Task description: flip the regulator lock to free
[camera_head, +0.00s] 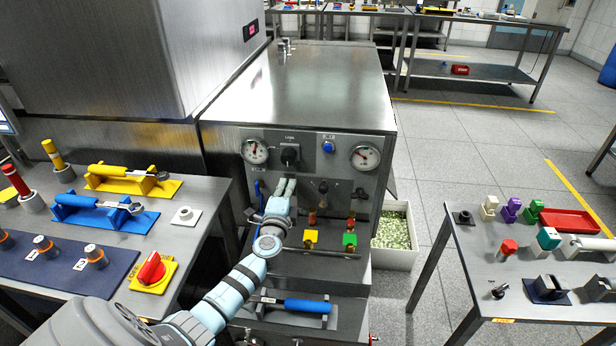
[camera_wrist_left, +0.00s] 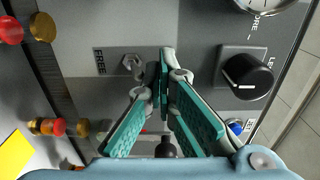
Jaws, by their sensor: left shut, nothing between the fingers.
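My left gripper (camera_head: 287,186) reaches up to the front of the metal cabinet, just below a black knob (camera_head: 290,155). Its teal fingers (camera_wrist_left: 164,72) are shut at the tips and empty in the left wrist view. A small metal lock piece (camera_wrist_left: 133,66) sits on the panel beside the fingertips, next to the printed word FREE (camera_wrist_left: 99,62). I cannot tell whether the fingertips touch it. Part of it may be hidden by the fingers, and my gripper covers that spot in the head view. My right gripper is not in view.
The black knob (camera_wrist_left: 248,77) is close to the fingers. Two gauges (camera_head: 255,151) (camera_head: 365,157), a blue button (camera_head: 328,147) and a dark knob (camera_head: 323,187) are on the same panel. Tables flank the cabinet.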

